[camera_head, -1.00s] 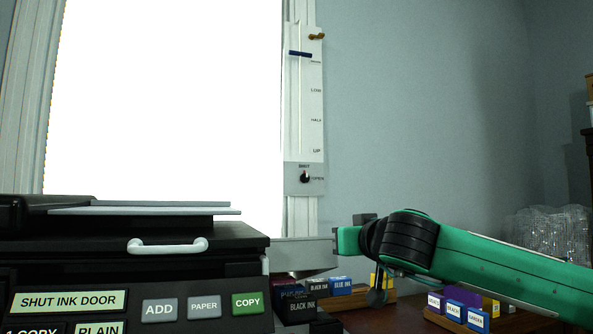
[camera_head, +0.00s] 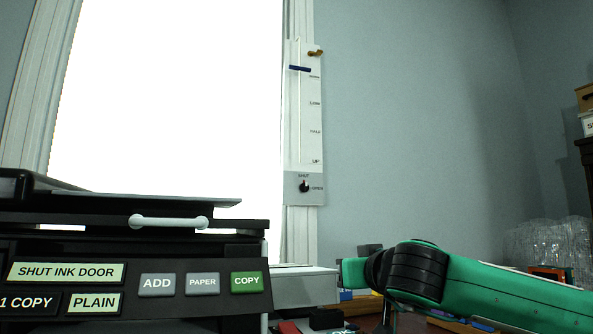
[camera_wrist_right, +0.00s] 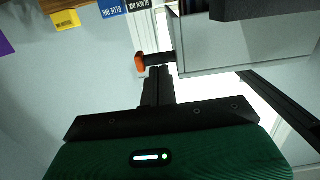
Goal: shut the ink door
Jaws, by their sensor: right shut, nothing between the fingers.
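The printer (camera_head: 230,245) stands at the left in the head view, and its display (camera_head: 66,272) reads SHUT INK DOOR. A light grey panel (camera_head: 303,288), which looks like the ink door, sticks out at its right side. In the right wrist view a pale grey panel (camera_wrist_right: 235,52) bears an orange knob (camera_wrist_right: 143,62) at its left end. My right gripper (camera_wrist_right: 158,72) is shut and empty, its tips close beside the knob; I cannot tell whether they touch. In the head view its fingers are hidden. My left gripper is out of view.
Ink boxes lie at the edge of the right wrist view, among them a black one (camera_wrist_right: 138,4), a blue one (camera_wrist_right: 111,8) and a yellow one (camera_wrist_right: 65,20). A bright window (camera_head: 165,100) and a wall gauge (camera_head: 305,120) are behind the printer.

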